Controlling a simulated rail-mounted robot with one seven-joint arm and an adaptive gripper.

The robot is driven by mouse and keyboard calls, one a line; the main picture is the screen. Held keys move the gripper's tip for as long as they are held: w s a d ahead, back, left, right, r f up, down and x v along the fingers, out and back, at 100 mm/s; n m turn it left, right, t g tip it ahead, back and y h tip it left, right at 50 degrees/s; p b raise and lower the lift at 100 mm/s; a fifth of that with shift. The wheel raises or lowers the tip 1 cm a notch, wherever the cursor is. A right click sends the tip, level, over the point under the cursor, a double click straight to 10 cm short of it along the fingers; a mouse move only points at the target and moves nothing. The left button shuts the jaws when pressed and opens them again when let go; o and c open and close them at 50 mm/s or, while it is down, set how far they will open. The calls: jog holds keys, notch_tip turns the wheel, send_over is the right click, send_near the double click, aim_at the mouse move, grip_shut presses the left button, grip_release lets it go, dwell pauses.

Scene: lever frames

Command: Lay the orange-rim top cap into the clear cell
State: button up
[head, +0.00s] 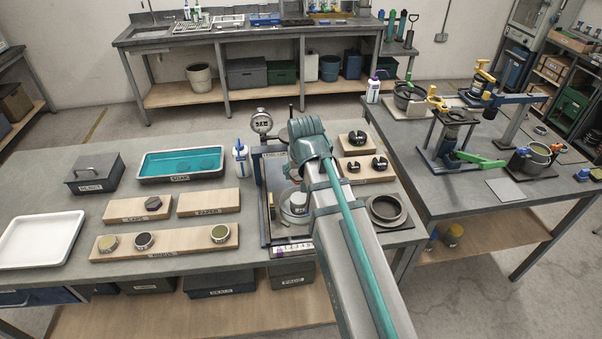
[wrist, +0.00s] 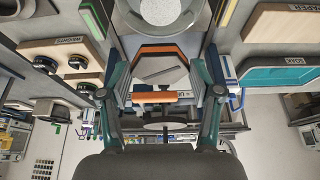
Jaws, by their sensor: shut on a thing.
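In the wrist view my gripper (wrist: 162,72) is shut on the orange-rim top cap (wrist: 155,97), a grey piece with orange edges held between the two fingers. In the head view my arm hides the cap and the fingertips. The clear cell (head: 294,208) stands in a dark frame on the bench, partly behind my arm. In the wrist view a round, pale-topped form, apparently the cell (wrist: 160,12), shows at the top edge, beyond the held cap. The cap appears apart from it. Their height difference cannot be told.
A dial gauge (head: 261,122) and a white bottle (head: 240,160) stand by the frame. A dark ring (head: 386,210) and a wooden block with black pieces (head: 368,171) lie to its right. Wooden boards (head: 165,240) and a teal tray (head: 181,163) are on the left.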

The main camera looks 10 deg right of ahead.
aim_at(299, 196)
jog(key=shift+a+f+b, duration=0.2)
jog(key=shift+f+b, duration=0.15)
jog(key=shift+f, duration=0.15)
jog(key=shift+f+b, duration=1.4)
jog(key=shift+f, duration=0.45)
jog(key=shift+w+f+b, duration=0.1)
jog(key=shift+f+b, duration=0.8)
jog(key=shift+f, duration=1)
jog(key=shift+f, duration=0.2)
jog(key=o, duration=1.5)
